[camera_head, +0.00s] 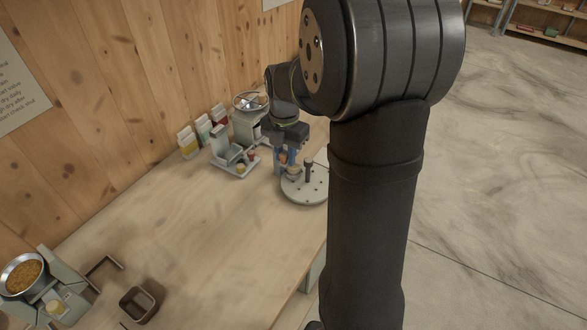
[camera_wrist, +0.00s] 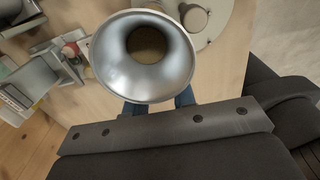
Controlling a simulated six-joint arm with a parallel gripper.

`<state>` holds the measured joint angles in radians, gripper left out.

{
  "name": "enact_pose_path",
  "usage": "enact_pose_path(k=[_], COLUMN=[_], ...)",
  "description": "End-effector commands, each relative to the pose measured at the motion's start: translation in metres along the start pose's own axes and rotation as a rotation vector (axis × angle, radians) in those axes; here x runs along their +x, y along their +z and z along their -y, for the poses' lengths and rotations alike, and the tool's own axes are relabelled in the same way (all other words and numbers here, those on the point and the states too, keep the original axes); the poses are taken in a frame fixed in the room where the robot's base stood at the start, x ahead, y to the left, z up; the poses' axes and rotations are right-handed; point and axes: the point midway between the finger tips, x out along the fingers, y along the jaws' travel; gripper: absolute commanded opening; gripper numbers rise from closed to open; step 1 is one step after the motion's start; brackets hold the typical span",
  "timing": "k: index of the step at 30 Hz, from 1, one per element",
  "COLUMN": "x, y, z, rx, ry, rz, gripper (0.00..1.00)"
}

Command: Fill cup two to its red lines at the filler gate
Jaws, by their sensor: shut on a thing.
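My gripper (camera_head: 281,163) is over the far part of the bench, beside the round grey plate. In the wrist view, its blue fingers (camera_wrist: 160,104) are shut on a shiny, flared metal vessel (camera_wrist: 107,52), shaped like a funnel. Its mouth faces the camera; its centre looks brown, and I cannot tell whether that is feed or the bench seen through. At the near left stands a machine (camera_head: 40,297) with a bowl of golden grain (camera_head: 24,276) and a small pale cup at its front (camera_head: 55,307). I cannot make out red lines or cup numbers.
The round plate (camera_head: 303,191) carries a post and small items, partly behind my arm. A grey stand (camera_head: 233,160), another hopper (camera_head: 250,101) and several cartons (camera_head: 188,143) line the wall. A dark square bin (camera_head: 138,304) sits near the front. The middle bench is clear.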

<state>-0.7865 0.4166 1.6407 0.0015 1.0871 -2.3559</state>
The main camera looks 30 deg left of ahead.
Motion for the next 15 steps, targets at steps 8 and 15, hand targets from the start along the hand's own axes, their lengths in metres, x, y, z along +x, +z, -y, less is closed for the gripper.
enact_pose_path(k=[8,15], x=[-0.0011,-0.0006], y=[0.0022,0.0015], z=[-0.0004,-0.0002], rx=[0.000,0.000], ry=[0.003,0.002], rz=[0.006,0.004], gripper=[0.45,0.47])
